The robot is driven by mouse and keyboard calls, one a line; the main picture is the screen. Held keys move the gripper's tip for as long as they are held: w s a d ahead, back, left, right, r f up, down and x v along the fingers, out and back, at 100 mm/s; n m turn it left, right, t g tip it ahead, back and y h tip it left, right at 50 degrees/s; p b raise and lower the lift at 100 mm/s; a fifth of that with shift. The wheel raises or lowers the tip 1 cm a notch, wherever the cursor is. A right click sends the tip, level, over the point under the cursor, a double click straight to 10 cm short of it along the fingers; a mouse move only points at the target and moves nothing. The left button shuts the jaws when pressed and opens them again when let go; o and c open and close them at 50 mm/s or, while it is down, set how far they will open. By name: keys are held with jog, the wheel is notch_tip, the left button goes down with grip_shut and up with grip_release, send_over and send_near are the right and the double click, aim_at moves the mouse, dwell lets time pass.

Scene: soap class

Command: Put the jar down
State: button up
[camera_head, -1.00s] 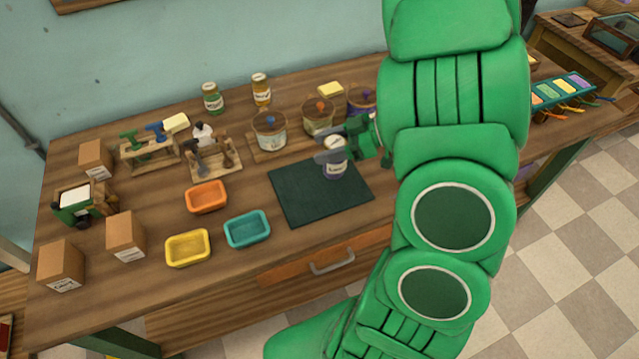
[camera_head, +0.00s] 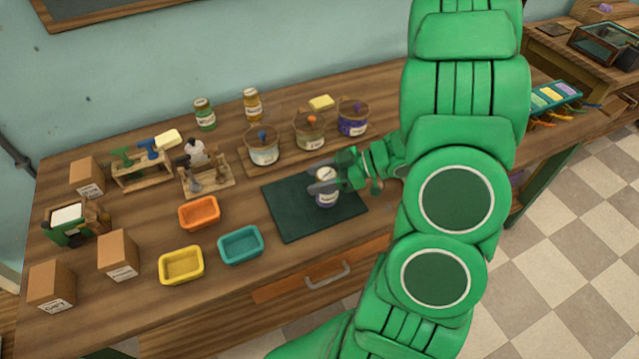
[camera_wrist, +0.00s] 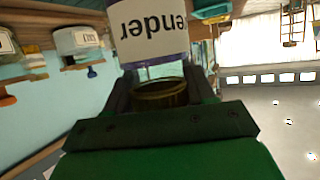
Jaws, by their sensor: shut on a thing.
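The jar (camera_head: 326,198) is a small labelled jar with a pale label and purple band. It stands upright at the dark green mat (camera_head: 290,222) on the table; whether its base touches the mat I cannot tell. My gripper (camera_head: 325,180) reaches in from the right and is shut on the upper part of the jar. In the wrist view the jar (camera_wrist: 150,30) appears upside down, its label reading "ender", with its gold lid (camera_wrist: 160,92) between my fingers.
Three lidded pots (camera_head: 263,150) stand on a board behind the mat. Orange (camera_head: 200,213), teal (camera_head: 241,245) and yellow (camera_head: 181,266) trays lie to the left. Two jars (camera_head: 205,115) stand farther back. Bare mat surrounds the jar.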

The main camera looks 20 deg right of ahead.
jog(key=shift+f, duration=1.25)
jog(key=o, duration=1.3)
jog(key=shift+f, duration=0.1)
jog(key=v, duration=1.2)
jog(key=shift+r, duration=0.2)
jog(key=shift+o, duration=0.4)
